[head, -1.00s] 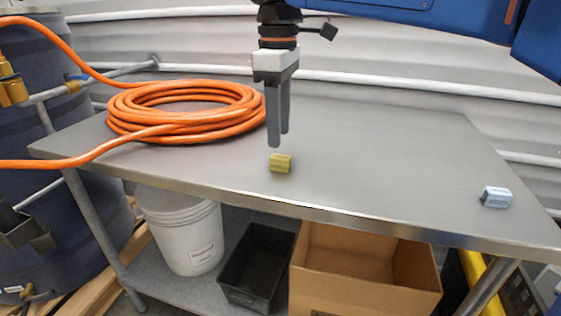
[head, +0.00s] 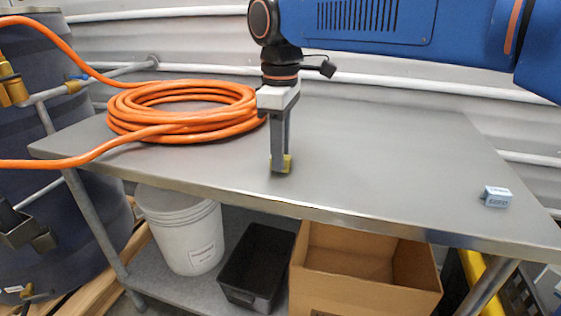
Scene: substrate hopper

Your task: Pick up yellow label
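The yellow label (head: 288,163) is a small yellow block on the metal table (head: 390,165), near the front edge. My gripper (head: 280,165) points straight down over it, with its fingertips at the label's height. The fingers overlap the label and hide most of it; yellow shows mainly to the right and below them. I cannot tell from this view whether the fingers are closed on it or only around it.
A coiled orange hose (head: 185,110) lies on the table to the left. A small light-blue block (head: 496,197) sits at the right. Below the table are a white bucket (head: 185,230), a black bin (head: 257,265) and an open cardboard box (head: 365,270).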

